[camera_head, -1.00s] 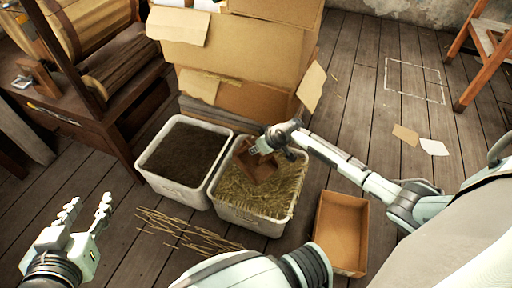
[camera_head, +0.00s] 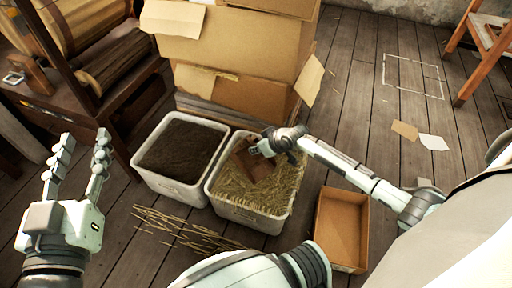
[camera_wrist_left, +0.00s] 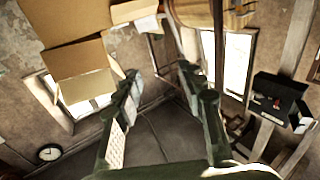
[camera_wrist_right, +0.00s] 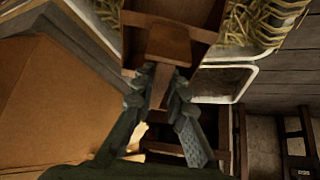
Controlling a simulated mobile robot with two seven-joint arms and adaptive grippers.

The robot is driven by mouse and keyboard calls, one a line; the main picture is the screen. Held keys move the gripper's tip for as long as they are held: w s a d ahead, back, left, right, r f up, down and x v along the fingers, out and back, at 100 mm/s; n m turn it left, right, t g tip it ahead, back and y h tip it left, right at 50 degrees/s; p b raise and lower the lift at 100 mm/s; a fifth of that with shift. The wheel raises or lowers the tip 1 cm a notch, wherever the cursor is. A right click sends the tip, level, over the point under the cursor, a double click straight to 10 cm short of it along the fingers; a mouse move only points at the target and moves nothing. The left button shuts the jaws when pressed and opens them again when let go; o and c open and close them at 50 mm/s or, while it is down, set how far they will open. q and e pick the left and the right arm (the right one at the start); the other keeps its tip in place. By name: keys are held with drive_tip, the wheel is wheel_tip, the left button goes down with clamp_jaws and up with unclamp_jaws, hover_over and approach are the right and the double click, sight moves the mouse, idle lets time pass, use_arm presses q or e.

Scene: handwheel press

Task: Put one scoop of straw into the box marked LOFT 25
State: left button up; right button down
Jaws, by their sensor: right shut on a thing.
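A white bin of straw (camera_head: 262,196) stands on the floor in the middle of the head view. My right gripper (camera_head: 266,147) is shut on the handle of a brown wooden scoop (camera_head: 255,166), which is tilted at the back of the straw bin. The scoop also shows in the right wrist view (camera_wrist_right: 170,42), held between the fingers. I cannot tell how much straw is in it. An open, empty brown box (camera_head: 341,228) lies right of the bin. No LOFT 25 marking is readable. My left gripper (camera_head: 83,142) is open and empty at the left.
A white bin of dark soil (camera_head: 183,149) stands left of the straw. Large cardboard boxes (camera_head: 240,50) are stacked behind both bins. Loose straw stalks (camera_head: 185,228) lie in front. A wooden press stands at the left. Floor at the right is mostly clear.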

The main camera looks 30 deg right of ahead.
sight(262, 160)
drive_tip(key=shift+s+f+t+b, duration=0.25)
drive_tip(key=shift+f+t+b, duration=0.1)
drive_tip(key=shift+b, duration=0.25)
drive_tip(key=shift+s+d+f, duration=0.15)
drive_tip(key=shift+s+f, duration=0.3)
drive_tip(key=shift+f, duration=0.1)
drive_tip(key=shift+s+d+f, duration=0.15)
drive_tip(key=shift+s+f, duration=0.3)
drive_tip(key=shift+f, duration=0.1)
use_arm(q)
wheel_tip(262, 160, up, 7)
drive_tip(key=s+d+t+h, duration=0.1)
drive_tip(key=s+t+h, duration=0.1)
drive_tip(key=t, duration=0.1)
drive_tip(key=shift+d+t, duration=0.35)
drive_tip(key=shift+t, duration=0.05)
use_arm(e)
drive_tip(key=shift+s+d+f, duration=0.1)
drive_tip(key=shift+s+f, duration=0.3)
drive_tip(key=shift+f, duration=0.05)
